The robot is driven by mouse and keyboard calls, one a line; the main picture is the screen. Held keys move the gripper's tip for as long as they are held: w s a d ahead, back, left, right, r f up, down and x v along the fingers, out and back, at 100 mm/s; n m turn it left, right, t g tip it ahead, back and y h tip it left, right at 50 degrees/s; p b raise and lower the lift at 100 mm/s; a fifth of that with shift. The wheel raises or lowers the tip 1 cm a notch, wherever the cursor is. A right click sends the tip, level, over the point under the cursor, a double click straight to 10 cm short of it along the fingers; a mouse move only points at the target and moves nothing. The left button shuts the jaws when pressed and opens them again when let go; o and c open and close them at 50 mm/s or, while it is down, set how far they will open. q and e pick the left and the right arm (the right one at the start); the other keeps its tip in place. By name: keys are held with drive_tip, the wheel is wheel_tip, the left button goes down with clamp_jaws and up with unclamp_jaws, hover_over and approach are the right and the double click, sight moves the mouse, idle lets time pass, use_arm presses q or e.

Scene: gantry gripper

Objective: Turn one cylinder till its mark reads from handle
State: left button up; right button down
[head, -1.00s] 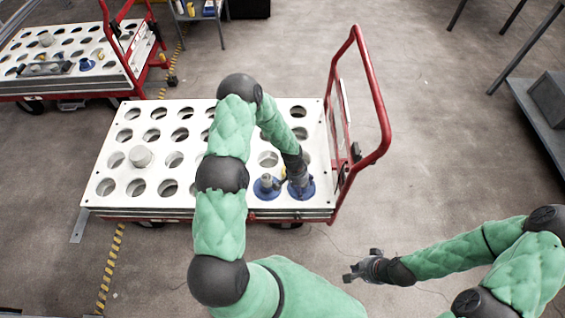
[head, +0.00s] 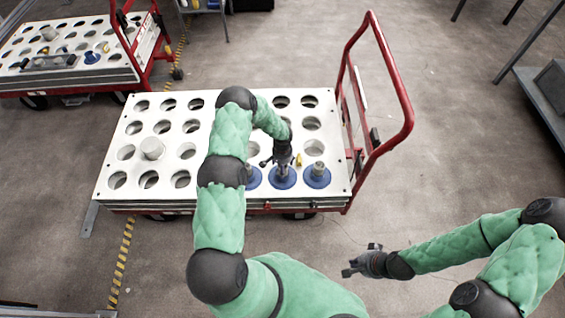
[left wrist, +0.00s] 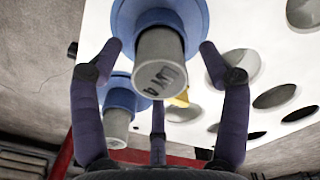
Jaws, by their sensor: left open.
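Three grey cylinders with blue flanges stand in a row at the cart's near right: left (head: 251,179), middle (head: 283,181) and right (head: 317,170). My left gripper (head: 283,158) is over the middle one. In the left wrist view a grey cylinder (left wrist: 160,70) with dark lettering on its end, which I cannot read surely, lies between the spread fingers of my left gripper (left wrist: 161,52). No finger clearly touches it. Another flanged cylinder (left wrist: 117,122) shows at left. The red cart handle (head: 404,105) rises at right. My right gripper (head: 362,262) hangs empty, fingers apart, off the cart.
The white cart top (head: 205,128) has rows of holes and a plain grey cylinder (head: 152,149) at left. A small yellow piece (head: 298,160) is beside the middle cylinder. A second cart (head: 75,50) stands back left. Floor at right is clear up to a dark shelf.

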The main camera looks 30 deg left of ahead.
use_arm(q)
drive_tip(key=shift+f+b, duration=0.3)
drive_tip(key=shift+f, duration=0.9)
clamp_jaws()
drive_tip(key=shift+r, duration=0.15)
drive_tip(key=shift+n+b, duration=0.85)
drive_tip(key=shift+n, duration=0.05)
drive_tip(key=shift+n+b, duration=0.3)
drive_tip(key=shift+n, duration=0.3)
